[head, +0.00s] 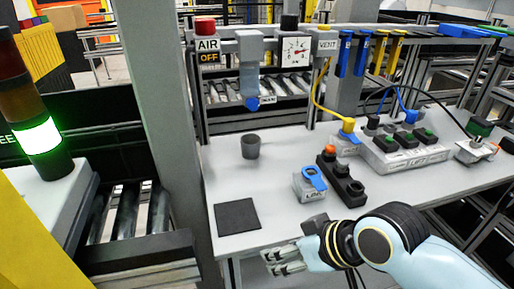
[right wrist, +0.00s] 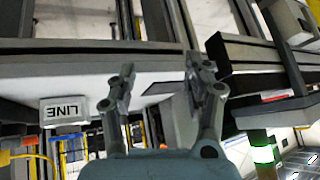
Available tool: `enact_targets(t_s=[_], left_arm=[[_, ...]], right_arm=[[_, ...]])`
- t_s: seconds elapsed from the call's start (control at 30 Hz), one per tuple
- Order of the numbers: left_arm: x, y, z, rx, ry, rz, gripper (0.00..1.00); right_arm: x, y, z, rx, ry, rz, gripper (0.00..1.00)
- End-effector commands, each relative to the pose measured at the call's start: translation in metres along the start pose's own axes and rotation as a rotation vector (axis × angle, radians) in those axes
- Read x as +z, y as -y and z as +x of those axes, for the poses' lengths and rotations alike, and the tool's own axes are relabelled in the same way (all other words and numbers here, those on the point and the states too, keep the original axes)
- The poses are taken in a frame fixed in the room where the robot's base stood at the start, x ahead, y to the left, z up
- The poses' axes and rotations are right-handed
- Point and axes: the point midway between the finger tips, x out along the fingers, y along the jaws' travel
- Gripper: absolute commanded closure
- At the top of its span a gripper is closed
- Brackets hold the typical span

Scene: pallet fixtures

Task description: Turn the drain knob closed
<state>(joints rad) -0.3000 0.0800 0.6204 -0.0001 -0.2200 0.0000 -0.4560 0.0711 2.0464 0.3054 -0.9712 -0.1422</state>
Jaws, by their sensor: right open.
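The drain knob (head: 252,103) is a small blue knob under the clear bowl of the grey filter unit (head: 251,48), on the frame at the back of the table. A small label that seems to read DRAIN is beside it. Its turn position is too small to tell. My right gripper (head: 268,262) is open and empty at the table's front edge, well in front of and below the knob. Its two spread fingers (right wrist: 163,78) also show in the right wrist view, with nothing between them. The knob cannot be made out there. My left gripper is out of view.
A dark cup (head: 250,146) stands on the table (head: 280,180) below the knob. A black mat (head: 237,216) lies at front left. A blue-handled lock box (head: 311,183) and a black button box (head: 342,180) stand right of centre. A grey post (head: 160,100) rises at left.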

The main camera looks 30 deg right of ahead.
Motion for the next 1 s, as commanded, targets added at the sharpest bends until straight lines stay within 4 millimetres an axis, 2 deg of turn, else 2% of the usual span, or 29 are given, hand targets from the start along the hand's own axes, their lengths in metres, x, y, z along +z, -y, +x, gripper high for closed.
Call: enact_targets(t_s=[0.03,0.27,0.37,0.5,0.6,0.7,0.87,1.0], left_arm=[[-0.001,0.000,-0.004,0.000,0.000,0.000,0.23],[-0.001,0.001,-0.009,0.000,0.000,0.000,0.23],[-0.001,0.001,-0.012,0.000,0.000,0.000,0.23],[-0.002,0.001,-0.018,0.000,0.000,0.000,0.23],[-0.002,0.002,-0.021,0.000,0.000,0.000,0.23],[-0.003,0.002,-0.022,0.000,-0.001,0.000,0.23],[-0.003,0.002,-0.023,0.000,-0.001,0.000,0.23],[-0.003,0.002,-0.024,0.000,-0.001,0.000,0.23]], right_arm=[[-0.022,0.010,-0.001,-0.040,-0.073,0.015,0.49],[-0.108,0.031,0.000,-0.157,-0.425,0.137,0.49],[-0.152,0.028,-0.009,-0.173,-0.610,0.236,0.49],[-0.204,-0.001,-0.027,-0.123,-0.871,0.444,0.49],[-0.220,-0.028,-0.035,-0.049,-0.991,0.592,0.49],[-0.223,-0.048,-0.038,0.013,-1.050,0.695,0.49],[-0.226,-0.061,-0.036,0.056,-1.077,0.756,0.49],[-0.242,-0.070,-0.027,0.056,-1.080,0.755,0.49]])
